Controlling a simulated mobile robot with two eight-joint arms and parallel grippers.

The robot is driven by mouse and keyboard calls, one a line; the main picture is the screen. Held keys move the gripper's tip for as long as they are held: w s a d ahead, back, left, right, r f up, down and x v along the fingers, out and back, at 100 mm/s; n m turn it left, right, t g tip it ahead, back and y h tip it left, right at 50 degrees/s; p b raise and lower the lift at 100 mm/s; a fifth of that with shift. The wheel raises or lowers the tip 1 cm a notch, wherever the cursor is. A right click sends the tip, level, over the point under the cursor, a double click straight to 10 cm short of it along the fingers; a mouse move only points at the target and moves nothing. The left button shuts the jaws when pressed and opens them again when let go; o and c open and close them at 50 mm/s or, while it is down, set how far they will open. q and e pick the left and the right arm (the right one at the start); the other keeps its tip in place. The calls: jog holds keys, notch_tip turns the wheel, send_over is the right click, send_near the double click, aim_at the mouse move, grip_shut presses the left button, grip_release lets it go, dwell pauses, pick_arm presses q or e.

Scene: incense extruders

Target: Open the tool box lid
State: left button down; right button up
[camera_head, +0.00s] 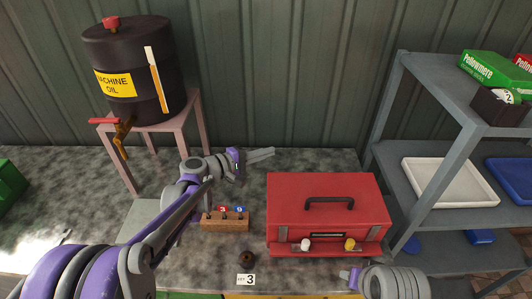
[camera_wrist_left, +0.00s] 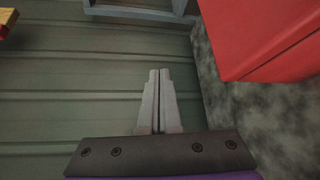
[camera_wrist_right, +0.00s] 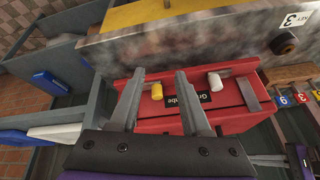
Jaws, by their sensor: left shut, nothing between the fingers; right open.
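The red tool box (camera_head: 287,205) stands on the worktop with its lid down and a black handle (camera_head: 330,203) on top. Its front carries a white knob (camera_head: 305,244) and a yellow knob (camera_head: 350,244); both show in the right wrist view (camera_wrist_right: 157,91). My left gripper (camera_head: 268,154) is shut and empty, behind the box's back left corner; the left wrist view shows its fingers together (camera_wrist_left: 160,75) beside the red box (camera_wrist_left: 265,35). My right gripper (camera_wrist_right: 160,85) is open and empty at the box's front; in the head view it sits low, near the right front corner.
A wooden block (camera_head: 224,224) with numbered tags stands left of the box, near a dark round piece (camera_head: 247,258) and a "3" card (camera_head: 245,280). A black oil drum (camera_head: 135,70) sits on a stand. A grey shelf (camera_head: 385,110) with trays is at right.

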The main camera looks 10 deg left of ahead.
pick_arm(q)
jog(key=shift+w+n, duration=0.3)
jog(key=shift+w, duration=0.1)
pick_arm(e)
jog(key=shift+s+d+f+n, duration=0.1)
jog(key=shift+s+f+n, duration=0.55)
jog(key=shift+f, duration=0.2)
jog(key=shift+s+d+f+n, duration=0.1)
jog(key=shift+s+f+n, duration=0.5)
jog(key=shift+f, duration=0.2)
pick_arm(q)
jog(key=shift+w+a+f+n+g, duration=0.1)
jog(key=shift+w+n+g, duration=0.4)
jog(key=shift+w+g, duration=0.15)
jog(key=shift+w+f+n+g+y, duration=0.1)
jog(key=shift+w+n+g+y, duration=0.15)
jog(key=shift+w+n+y, duration=0.2)
jog(key=shift+a, duration=0.1)
